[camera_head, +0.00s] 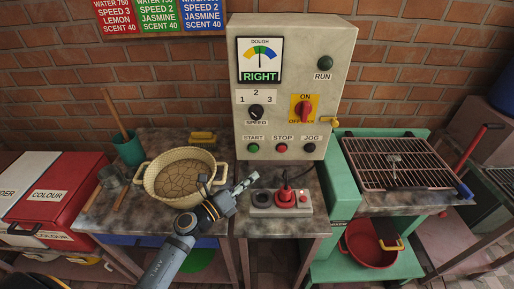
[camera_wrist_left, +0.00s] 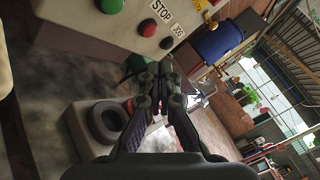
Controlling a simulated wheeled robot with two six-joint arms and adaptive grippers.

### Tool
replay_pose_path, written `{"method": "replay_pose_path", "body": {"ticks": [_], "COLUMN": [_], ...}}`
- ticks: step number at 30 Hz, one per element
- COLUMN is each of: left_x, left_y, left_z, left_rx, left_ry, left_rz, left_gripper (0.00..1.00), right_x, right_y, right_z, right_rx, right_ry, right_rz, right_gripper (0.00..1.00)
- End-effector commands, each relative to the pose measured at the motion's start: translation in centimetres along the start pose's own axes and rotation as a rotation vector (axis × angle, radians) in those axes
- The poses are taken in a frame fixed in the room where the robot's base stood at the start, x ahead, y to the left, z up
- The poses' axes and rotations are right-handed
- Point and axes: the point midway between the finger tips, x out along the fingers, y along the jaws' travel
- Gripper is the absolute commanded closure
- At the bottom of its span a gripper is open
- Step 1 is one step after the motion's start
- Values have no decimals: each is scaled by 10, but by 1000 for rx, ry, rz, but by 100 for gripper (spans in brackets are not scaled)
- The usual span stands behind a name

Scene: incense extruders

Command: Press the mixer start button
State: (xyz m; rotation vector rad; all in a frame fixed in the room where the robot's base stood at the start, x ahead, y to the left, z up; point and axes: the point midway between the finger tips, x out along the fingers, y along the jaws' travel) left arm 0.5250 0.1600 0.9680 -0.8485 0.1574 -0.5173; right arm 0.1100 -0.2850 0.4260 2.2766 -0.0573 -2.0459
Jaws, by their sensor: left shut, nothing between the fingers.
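The green START button (camera_head: 253,147) is at the lower left of the grey control box (camera_head: 290,40), beside the red STOP button (camera_head: 282,148) and black JOG button (camera_head: 310,147). A green button (camera_wrist_left: 110,6) shows at the top edge of the left wrist view, with the red button (camera_wrist_left: 147,28) and the black one (camera_wrist_left: 167,43). My left gripper (camera_head: 252,178) is shut and empty, below the START button and apart from it in the picture. Its fingers (camera_wrist_left: 166,68) point past the box's lower edge in the wrist view. My right gripper is not seen.
A cream bowl with dough (camera_head: 178,181) stands left of my gripper. A wire rack (camera_head: 396,161) stands at right.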

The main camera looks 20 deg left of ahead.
Motion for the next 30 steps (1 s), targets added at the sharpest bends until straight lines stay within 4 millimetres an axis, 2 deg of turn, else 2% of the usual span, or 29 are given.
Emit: {"method": "replay_pose_path", "body": {"ticks": [3,5,10,16,24,30], "left_x": [0,1,9,29,53,60], "left_y": [0,0,6,22,39,44], "left_z": [0,1,7,22,39,45], "left_rx": [-1,-2,-1,-1,-2,-3], "left_ry": [-1,-2,-4,-5,-5,-3], "left_rz": [0,0,-1,-1,0,0], "left_gripper": [100,100,100,100,100,100], "right_x": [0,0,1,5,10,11], "right_y": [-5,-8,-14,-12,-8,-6], "right_z": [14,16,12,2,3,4], "right_rx": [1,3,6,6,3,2], "right_ry": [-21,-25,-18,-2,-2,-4], "right_rz": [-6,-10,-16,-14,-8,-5], "right_gripper": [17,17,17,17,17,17]}}
